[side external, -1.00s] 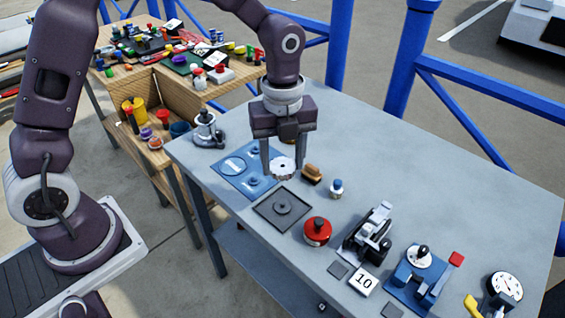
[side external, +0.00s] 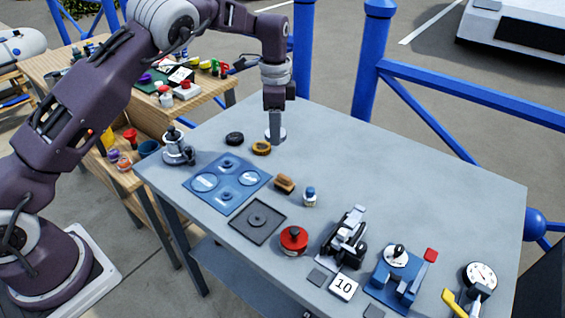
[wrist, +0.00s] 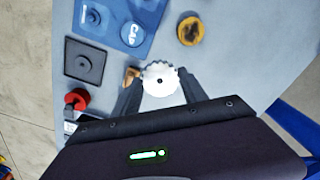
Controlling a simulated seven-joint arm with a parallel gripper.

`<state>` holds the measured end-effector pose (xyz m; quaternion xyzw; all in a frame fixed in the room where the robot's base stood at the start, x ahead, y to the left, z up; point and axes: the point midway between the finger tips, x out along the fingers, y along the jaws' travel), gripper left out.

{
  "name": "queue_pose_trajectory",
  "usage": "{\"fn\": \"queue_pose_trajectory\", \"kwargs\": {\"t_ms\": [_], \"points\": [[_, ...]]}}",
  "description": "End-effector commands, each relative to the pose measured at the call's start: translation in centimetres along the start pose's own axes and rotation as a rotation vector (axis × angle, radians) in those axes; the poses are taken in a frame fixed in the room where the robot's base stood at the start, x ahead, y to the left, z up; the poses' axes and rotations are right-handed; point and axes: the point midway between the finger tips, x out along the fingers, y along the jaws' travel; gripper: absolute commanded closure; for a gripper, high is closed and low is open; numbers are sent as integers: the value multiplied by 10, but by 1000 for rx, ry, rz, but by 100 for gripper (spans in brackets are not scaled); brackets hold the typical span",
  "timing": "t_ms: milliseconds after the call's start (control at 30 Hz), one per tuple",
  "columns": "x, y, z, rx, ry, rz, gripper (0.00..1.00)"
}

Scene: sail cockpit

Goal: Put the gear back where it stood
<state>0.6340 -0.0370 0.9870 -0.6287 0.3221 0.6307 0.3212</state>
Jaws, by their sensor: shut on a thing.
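The gear (wrist: 160,79) is silver and toothed with a small centre hole. My gripper (wrist: 158,88) is shut on it, one finger on each side. In the side external view my gripper (side external: 276,128) is over the back of the grey table, just right of a gold ring; the gear (side external: 276,136) shows small at the fingertips. I cannot tell whether it touches the table. The blue board (side external: 214,199) with round raised discs lies to the front left. The dark square tray (side external: 236,229) with a round stepped peg piece lies in front of the board.
A gold ring (side external: 262,148) and a black ring (side external: 235,138) lie left of my gripper. The back right is clear.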

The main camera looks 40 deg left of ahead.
Motion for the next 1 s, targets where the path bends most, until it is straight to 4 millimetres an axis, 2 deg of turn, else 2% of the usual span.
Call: {"fn": "queue_pose_trajectory", "kwargs": {"t_ms": [100,267,400,767,1000], "points": [[2,-16,-10,-100,-1,-2,98],[9,-22,-18,-155,-1,1,98],[43,-22,-18,-161,-2,3,98],[100,-22,-18,-159,0,0,98],[102,-23,-19,-157,3,-2,98]]}}
